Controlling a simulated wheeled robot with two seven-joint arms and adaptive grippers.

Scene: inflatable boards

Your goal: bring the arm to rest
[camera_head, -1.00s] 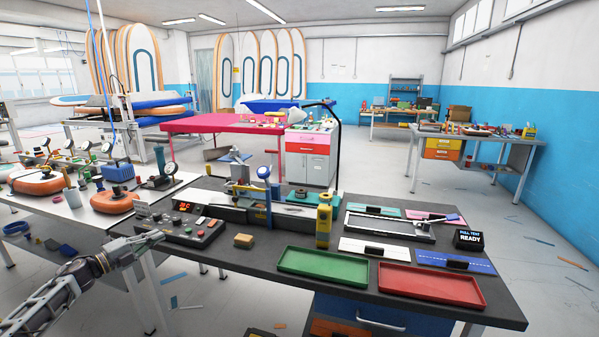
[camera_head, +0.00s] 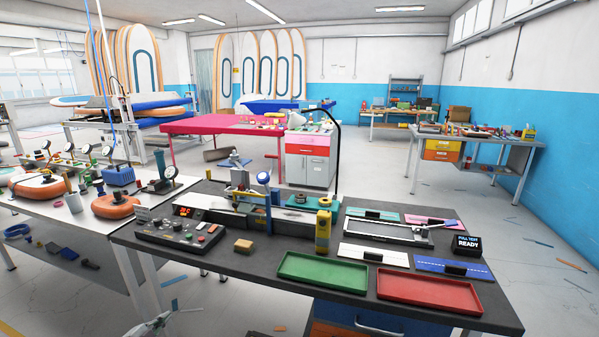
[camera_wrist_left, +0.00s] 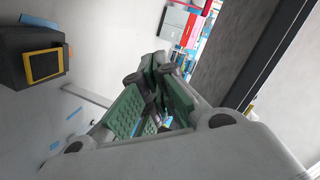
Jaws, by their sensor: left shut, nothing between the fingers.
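My left gripper (camera_head: 160,322) shows only in part at the bottom edge of the head view, low in front of the dark bench's left end. It is below the bench top and apart from it. In the left wrist view my left gripper (camera_wrist_left: 158,103) has its green ribbed pads shut with nothing between them. The rest of the left arm is out of the head view. My right gripper is not in view.
The dark bench (camera_head: 255,270) carries a control box (camera_head: 180,233), a green tray (camera_head: 322,271), a red tray (camera_head: 430,291) and a small tan block (camera_head: 244,246). A white table (camera_head: 75,205) with gauges stands at left. Open floor lies below the gripper.

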